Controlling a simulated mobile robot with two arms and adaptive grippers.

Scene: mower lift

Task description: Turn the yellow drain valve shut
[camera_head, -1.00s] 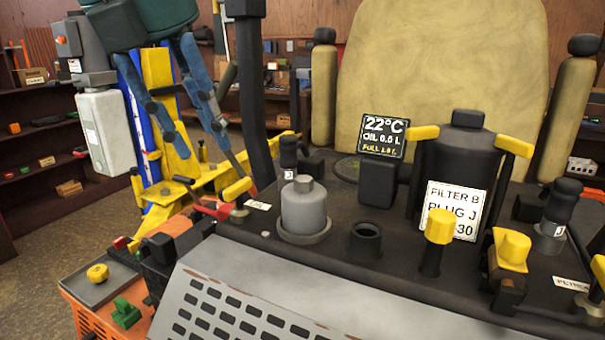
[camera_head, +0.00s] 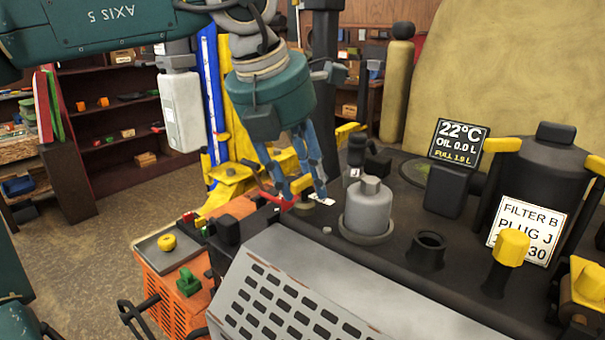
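A small valve fitting with a brass-coloured round base (camera_head: 316,201) sits on the dark deck at its left side, by a white label. A red lever (camera_head: 277,197) is just left of the fingers. My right gripper is not in view.
A grey capped cylinder (camera_head: 368,207) and an open black port (camera_head: 428,249) stand right of the fingers. A yellow knob (camera_head: 512,247) and a display reading OIL 0.0 L (camera_head: 459,141) are farther right. A perforated grey panel (camera_head: 290,300) slopes in front.

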